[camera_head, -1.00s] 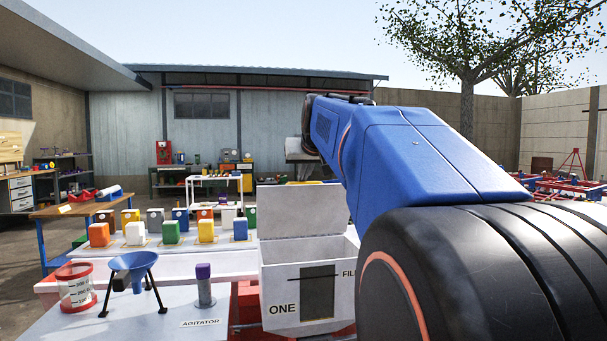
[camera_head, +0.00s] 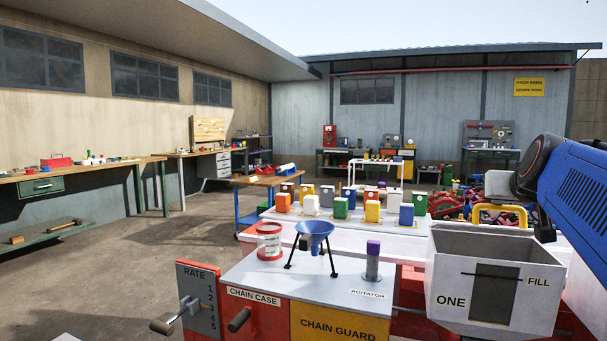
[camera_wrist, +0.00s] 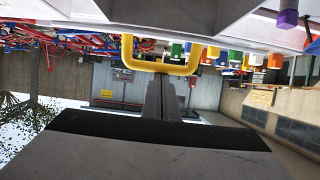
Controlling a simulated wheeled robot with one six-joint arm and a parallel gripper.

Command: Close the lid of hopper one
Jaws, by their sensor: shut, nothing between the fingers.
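Hopper one (camera_head: 454,283) is a white box marked ONE and FILL, at the lower right of the head view. Its top is open and its grey inside shows.
A blue funnel (camera_head: 315,230) on black legs, a red-rimmed tub (camera_head: 269,240) and a purple-topped agitator post (camera_head: 373,262) stand left of the hopper. Several coloured blocks sit behind them. A rate lever (camera_head: 165,326) is at front left. Open floor lies further left.

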